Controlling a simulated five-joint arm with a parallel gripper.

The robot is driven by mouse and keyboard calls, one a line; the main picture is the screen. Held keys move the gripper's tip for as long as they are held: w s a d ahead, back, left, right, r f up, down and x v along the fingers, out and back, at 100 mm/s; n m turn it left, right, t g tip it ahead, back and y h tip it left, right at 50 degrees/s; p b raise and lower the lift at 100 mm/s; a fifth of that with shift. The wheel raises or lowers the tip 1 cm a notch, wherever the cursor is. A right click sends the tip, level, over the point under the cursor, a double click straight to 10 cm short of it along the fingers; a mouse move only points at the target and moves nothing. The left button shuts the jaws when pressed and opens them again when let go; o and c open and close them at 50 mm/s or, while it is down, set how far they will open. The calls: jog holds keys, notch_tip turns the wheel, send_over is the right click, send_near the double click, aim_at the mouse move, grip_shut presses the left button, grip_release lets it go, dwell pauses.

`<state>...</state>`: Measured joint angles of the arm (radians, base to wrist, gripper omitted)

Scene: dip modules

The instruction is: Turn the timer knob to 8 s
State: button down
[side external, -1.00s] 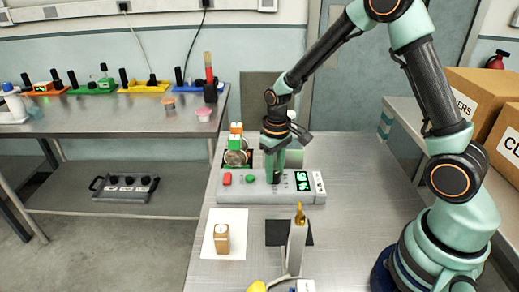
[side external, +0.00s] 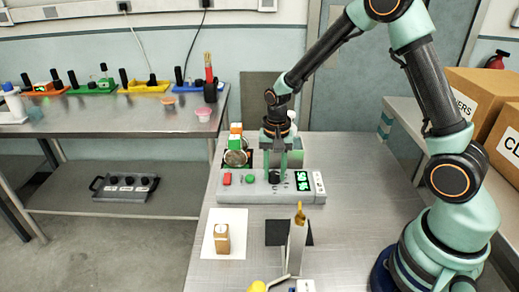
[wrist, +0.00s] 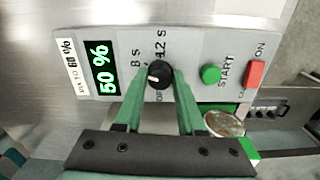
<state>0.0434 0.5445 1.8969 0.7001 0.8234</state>
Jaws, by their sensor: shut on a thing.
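The timer knob (wrist: 159,74) is a round black dial with a white mark at its upper left in the wrist view. Its panel is printed with 8 s, 12 s and OFF, partly covered. My gripper (wrist: 160,80) has its two green fingers on either side of the knob and is shut on it. In the side view my gripper (side external: 275,177) points straight down onto the control box (side external: 232,194), and the knob (side external: 275,178) shows dark between the fingers. Exactly which mark the pointer meets is hard to tell.
A display (wrist: 103,69) reads 50 %, beside a label with 60 %. A green START button (wrist: 211,74) and a red ON switch (wrist: 256,74) are on the same panel. A round metal-rimmed part (side external: 236,158) stands behind the box. A small wooden block (side external: 222,240) stands on white paper in front.

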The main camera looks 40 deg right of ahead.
aim_at(275, 173)
jog(key=shift+r+m, duration=0.1)
jog(key=shift+m, duration=0.7)
jog(key=c, duration=0.5)
grip_release()
notch_tip(275, 173, up, 12)
